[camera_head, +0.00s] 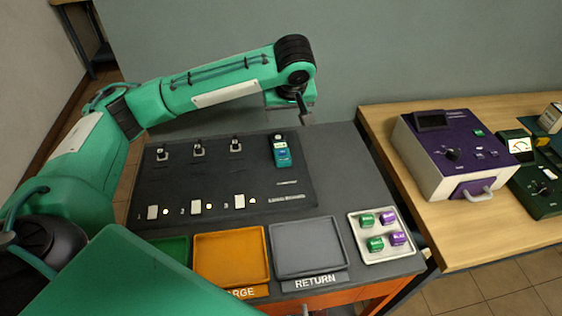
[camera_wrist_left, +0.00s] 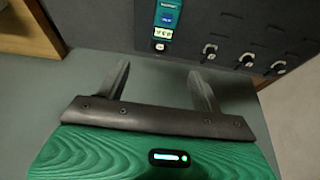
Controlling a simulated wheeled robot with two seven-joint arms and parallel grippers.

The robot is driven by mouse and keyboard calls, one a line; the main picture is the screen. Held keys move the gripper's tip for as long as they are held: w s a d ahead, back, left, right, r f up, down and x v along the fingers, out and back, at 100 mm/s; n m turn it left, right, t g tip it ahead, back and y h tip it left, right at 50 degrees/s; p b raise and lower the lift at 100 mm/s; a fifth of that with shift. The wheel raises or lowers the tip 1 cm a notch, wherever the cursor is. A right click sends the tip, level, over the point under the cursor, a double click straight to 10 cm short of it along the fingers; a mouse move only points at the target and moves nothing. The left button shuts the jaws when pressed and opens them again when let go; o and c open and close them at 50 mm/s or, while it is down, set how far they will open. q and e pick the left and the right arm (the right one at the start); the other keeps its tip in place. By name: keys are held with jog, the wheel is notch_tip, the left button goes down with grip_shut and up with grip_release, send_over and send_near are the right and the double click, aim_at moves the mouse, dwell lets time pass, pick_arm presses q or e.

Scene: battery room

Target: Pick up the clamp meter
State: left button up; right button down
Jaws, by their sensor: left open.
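The clamp meter (camera_head: 281,152) is a small teal device with a dark top, lying at the back right of the dark panel. It also shows in the left wrist view (camera_wrist_left: 167,22), at the top centre, beyond the fingertips. My left gripper (camera_head: 305,114) is above the table's back edge, a little behind and to the right of the meter. In the left wrist view its two fingers (camera_wrist_left: 160,78) are spread apart with nothing between them. The fingers are apart from the meter. My right gripper is not in view.
The dark panel (camera_head: 225,215) carries several black knobs and white switches. In front are an orange tray (camera_head: 232,234), a grey return tray (camera_head: 308,276) and a white tray (camera_head: 354,226) with green and purple blocks. A purple-white instrument (camera_head: 440,165) stands on the wooden table (camera_head: 455,240) at right.

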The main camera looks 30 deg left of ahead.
pick_arm(q)
jog(key=f, duration=0.2)
send_over(281, 147)
jog(key=d, duration=0.1)
jog(key=f, duration=0.5)
jog(key=s+f, duration=0.1)
jog(key=f, duration=0.2)
jog(key=shift+d, duration=0.15)
jog(key=shift+f, duration=0.2)
jog(key=x, duration=0.3)
jog(key=s+p+x, duration=0.1)
jog(key=shift+w+f, duration=0.2)
jog(key=shift+f, duration=0.35)
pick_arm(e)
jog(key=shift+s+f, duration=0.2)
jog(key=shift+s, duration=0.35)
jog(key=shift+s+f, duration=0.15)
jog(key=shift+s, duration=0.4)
pick_arm(q)
jog(key=shift+c, duration=1.1)
jog(key=c, duration=1)
jog(key=shift+r, duration=0.1)
